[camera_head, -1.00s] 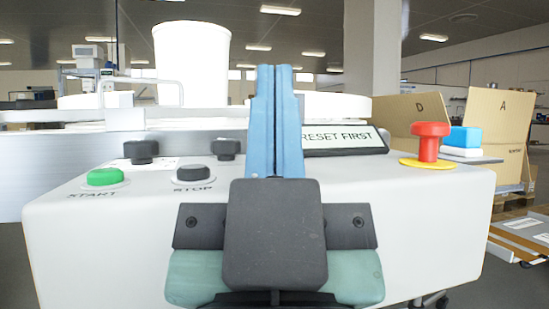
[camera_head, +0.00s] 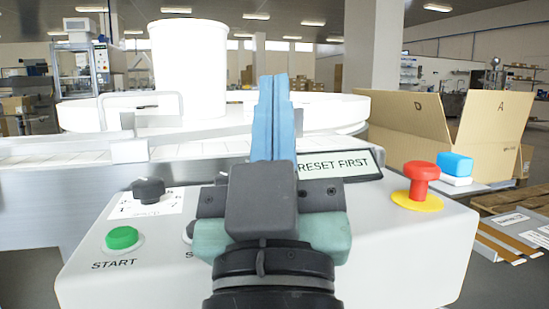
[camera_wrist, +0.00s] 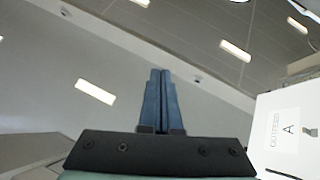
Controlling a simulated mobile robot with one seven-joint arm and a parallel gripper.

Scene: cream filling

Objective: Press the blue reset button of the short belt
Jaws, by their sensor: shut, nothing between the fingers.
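The blue button (camera_head: 456,164) sits on a white base at the right back of the control box, beyond the red mushroom button (camera_head: 420,178) on its yellow disc. My gripper (camera_head: 270,80) is in the middle of the head view with its blue fingers shut and pointing up and away, empty. It is well to the left of the blue button and apart from it. The fingers also show in the wrist view (camera_wrist: 160,75), pointing toward the ceiling; no button is seen there. A "RESET FIRST" sign (camera_head: 340,165) stands just right of the fingers.
The white control box (camera_head: 400,255) carries a green START button (camera_head: 122,238) and a black knob (camera_head: 148,190); my gripper mostly hides the STOP button. A white tub (camera_head: 188,70) stands behind.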

